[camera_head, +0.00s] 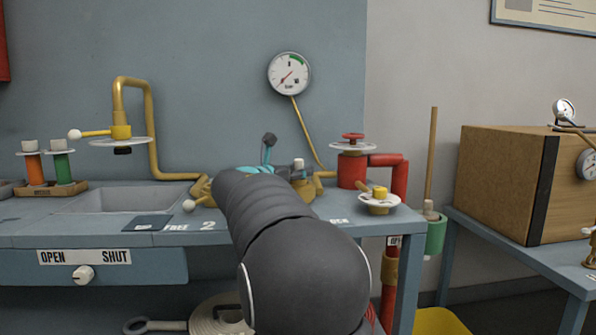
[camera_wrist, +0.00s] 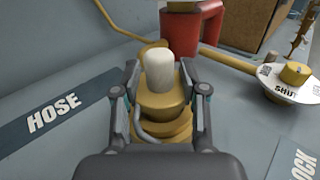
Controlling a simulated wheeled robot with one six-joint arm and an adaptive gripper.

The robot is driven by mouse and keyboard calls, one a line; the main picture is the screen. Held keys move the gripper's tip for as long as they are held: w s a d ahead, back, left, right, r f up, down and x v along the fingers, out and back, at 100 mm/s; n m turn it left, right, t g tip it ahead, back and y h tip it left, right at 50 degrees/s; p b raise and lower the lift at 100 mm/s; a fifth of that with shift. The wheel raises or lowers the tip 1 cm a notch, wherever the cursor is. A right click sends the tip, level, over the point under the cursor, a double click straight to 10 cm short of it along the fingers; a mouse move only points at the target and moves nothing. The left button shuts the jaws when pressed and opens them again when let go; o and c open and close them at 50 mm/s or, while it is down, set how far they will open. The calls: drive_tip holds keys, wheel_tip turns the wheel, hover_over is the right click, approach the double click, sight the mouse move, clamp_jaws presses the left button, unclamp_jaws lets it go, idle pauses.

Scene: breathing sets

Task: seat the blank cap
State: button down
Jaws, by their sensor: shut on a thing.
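The likely blank cap, a brass piece with a white rounded knob (camera_wrist: 160,73), stands upright between the fingers of my gripper (camera_wrist: 160,88) in the wrist view. The gripper is shut on it. A stepped brass fitting (camera_wrist: 160,128) shows directly below it; the seam is hidden, so I cannot tell whether the cap is fully down on it. In the head view the white knob (camera_head: 298,164) shows above a brass body (camera_head: 302,188) on the bench, just right of my arm. My arm hides most of the gripper there.
A red valve post and pipe (camera_head: 352,168) stand behind to the right. A yellow knob on a white SHUT dial (camera_head: 379,197) is near the bench's right end. A HOSE label (camera_wrist: 54,114) lies to the left. A sink (camera_head: 125,198) and a brass tap (camera_head: 121,131) are further left.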

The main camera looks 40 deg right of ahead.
drive_tip(key=shift+f, duration=0.25)
drive_tip(key=c, duration=0.5)
unclamp_jaws()
drive_tip(key=shift+c, duration=0.2)
drive_tip(key=shift+a, duration=0.1)
drive_tip(key=v, duration=1.1)
drive_tip(key=shift+s+a, duration=0.2)
drive_tip(key=shift+a, duration=0.2)
